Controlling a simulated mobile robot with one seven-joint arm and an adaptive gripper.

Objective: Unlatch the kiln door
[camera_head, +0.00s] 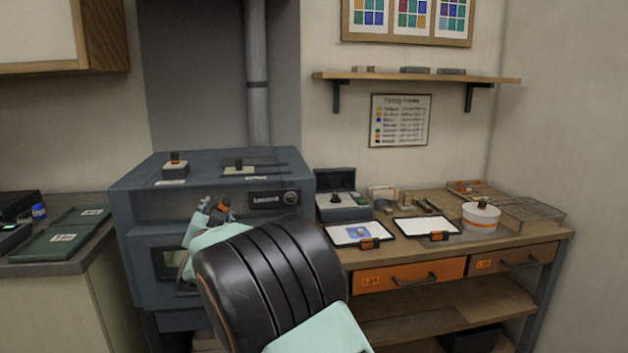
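The kiln (140,215) is a dark blue-grey box at the left of the workbench. Its front is toward me, and a small window (168,264) shows low on the left of that front. My arm crosses in front of the kiln and hides much of the door's middle and right. The end of my arm, with my gripper (205,212), is near the upper part of the kiln front. Its fingers are small and partly hidden, so I cannot tell if they are open or touching anything. A small orange part shows beside it. I cannot make out the latch or its position.
A control panel (275,198) is on the kiln's upper right front. Two small knobbed blocks stand on the kiln top. The wooden bench (460,245) at right holds a dark open box (342,207), two white trays and a white round container (481,218). Green trays (60,240) lie on the left counter.

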